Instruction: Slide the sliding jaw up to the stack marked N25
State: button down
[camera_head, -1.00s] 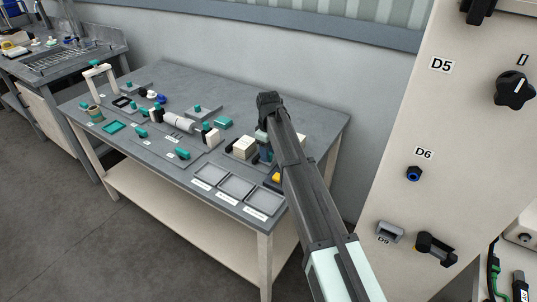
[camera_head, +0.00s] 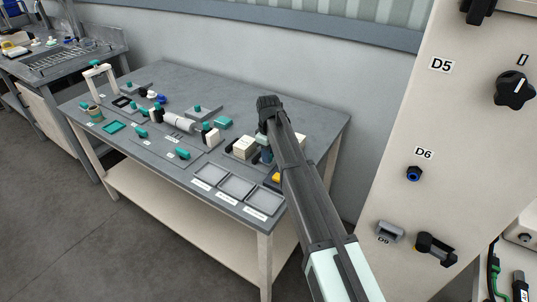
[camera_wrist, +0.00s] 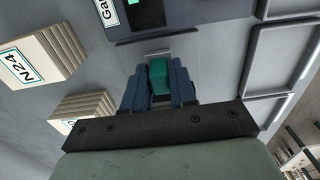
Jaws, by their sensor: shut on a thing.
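My gripper (camera_wrist: 160,85) shows in the wrist view with its two blue fingers shut on a teal block (camera_wrist: 159,76), which appears to be the handle of the sliding jaw. The rest of the jaw is hidden under the fingers and the dark gripper body. A cream layered stack marked N24 (camera_wrist: 40,58) stands to the left. A second cream stack (camera_wrist: 85,108) is nearer the gripper, its label mostly hidden, so I cannot read whether it says N25. In the head view the cream stacks (camera_head: 244,147) sit just left of my gripper, which my arm largely covers.
In the wrist view a dark panel with a teal display (camera_wrist: 147,15) lies ahead, and grey trays (camera_wrist: 283,55) are at the right. In the head view, labelled trays (camera_head: 236,187) line the table's front edge, and teal-handled fixtures (camera_head: 180,122) stand farther left.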

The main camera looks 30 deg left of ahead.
jog(key=shift+a, duration=2.95)
jog(key=c, duration=1)
grip_release()
notch_tip(320, 180, up, 14)
